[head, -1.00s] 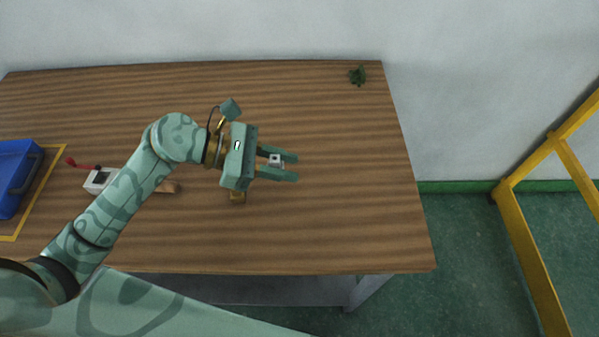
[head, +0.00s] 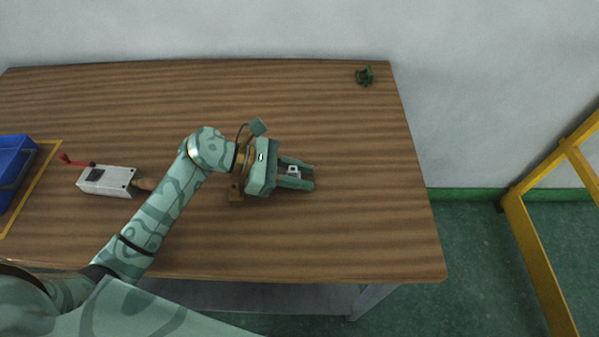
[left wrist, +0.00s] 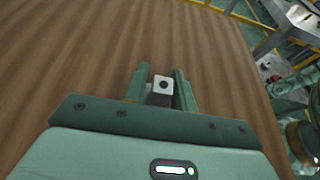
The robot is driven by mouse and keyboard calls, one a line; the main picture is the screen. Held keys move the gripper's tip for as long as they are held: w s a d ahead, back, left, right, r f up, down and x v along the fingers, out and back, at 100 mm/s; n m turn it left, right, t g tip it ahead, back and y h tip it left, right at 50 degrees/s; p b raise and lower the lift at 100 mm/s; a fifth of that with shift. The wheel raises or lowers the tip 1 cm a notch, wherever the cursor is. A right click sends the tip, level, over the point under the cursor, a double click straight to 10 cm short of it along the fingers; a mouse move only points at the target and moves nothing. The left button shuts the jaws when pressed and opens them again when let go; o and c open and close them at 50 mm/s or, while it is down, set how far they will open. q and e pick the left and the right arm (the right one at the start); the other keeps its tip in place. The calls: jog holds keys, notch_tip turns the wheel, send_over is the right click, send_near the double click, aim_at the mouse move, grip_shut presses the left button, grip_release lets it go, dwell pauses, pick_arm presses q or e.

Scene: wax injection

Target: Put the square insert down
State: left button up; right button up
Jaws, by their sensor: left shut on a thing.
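The square insert (head: 293,171) is a small pale grey block with a dark round hole. My left gripper (head: 304,176) is shut on it, one finger on either side. In the left wrist view, the insert (left wrist: 161,86) sits between the two fingers of the left gripper (left wrist: 161,88), its holed face showing. The fingers are low over the bare wooden table (head: 370,220); I cannot tell whether the insert touches the top. My right gripper is not in view.
A white device (head: 108,181) with a red lever and a wooden handle lies left of my arm. A blue bin (head: 14,160) stands at the far left. A dark green object (head: 364,76) sits at the back right corner.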

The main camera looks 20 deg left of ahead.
pick_arm(q)
jog(key=o, duration=1)
jog(key=shift+f, duration=0.1)
jog(key=p+v, duration=0.1)
jog(key=v, duration=1.1)
jog(key=shift+r, duration=0.2)
